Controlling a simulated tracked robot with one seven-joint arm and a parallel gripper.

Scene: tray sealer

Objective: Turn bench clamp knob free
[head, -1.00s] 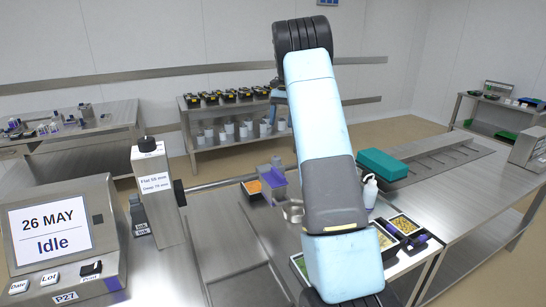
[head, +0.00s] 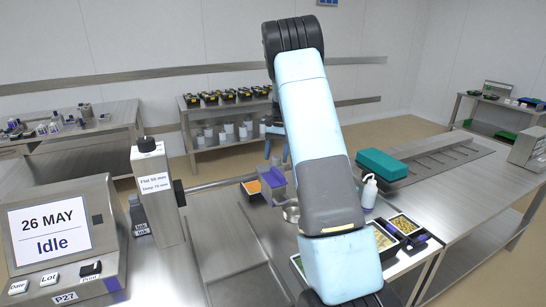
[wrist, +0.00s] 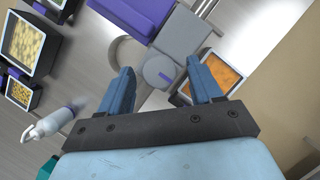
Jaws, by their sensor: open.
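My gripper (wrist: 165,76) is open, with the two blue fingers apart on either side of the disc in the picture. I cannot tell whether they are level with it, and nothing is seen gripped. In the head view the purple and grey fixture (head: 278,182) stands on the bench left of my arm. My fingers are hidden there.
An orange-filled tray (wrist: 218,72) lies close to the right finger. A white bottle (wrist: 52,124) and trays of yellow food (wrist: 32,44) lie left. In the head view a labelled post (head: 160,195) and an idle display (head: 50,232) stand left; a teal box (head: 382,164) is right.

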